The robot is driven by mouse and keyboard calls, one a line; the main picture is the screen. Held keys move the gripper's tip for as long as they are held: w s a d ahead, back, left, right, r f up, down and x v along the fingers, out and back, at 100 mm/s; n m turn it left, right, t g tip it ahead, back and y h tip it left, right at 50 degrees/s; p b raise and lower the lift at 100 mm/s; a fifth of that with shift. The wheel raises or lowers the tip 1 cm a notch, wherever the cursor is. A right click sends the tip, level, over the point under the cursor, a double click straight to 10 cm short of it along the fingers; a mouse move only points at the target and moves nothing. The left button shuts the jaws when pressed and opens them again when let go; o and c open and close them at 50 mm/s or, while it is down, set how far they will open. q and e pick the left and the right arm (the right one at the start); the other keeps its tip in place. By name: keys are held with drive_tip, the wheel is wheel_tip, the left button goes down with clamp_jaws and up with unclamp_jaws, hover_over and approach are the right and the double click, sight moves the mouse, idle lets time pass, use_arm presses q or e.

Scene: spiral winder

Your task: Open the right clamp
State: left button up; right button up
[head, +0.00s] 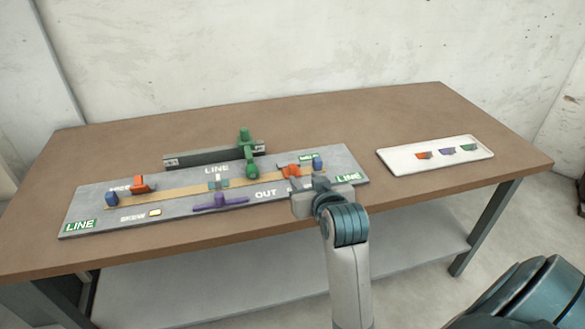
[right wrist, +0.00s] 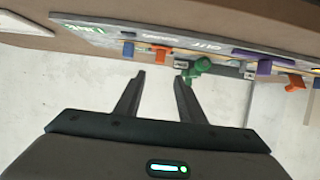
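The right clamp (head: 288,170) is a small orange-red piece near the right end of the grey board (head: 90,210), beside a blue block (head: 317,163). The clamp shows in the right wrist view (right wrist: 169,55), where the scene appears upside down. Whether it is open or shut is too small to tell. My right gripper (head: 316,183) is over the board's front edge, just in front of the clamp in the head view. Its two fingers (right wrist: 159,77) are apart with nothing between them. The left gripper is not in view.
A purple piece (head: 220,203) and the left orange clamp (head: 139,184) sit on the board. A white tray (head: 400,167) with small coloured pieces lies right. The brown table (head: 300,118) is otherwise clear.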

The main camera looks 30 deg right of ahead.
sight(293, 167)
drive_tip(key=x, duration=1.4)
drive_tip(key=shift+f, duration=0.1)
clamp_jaws()
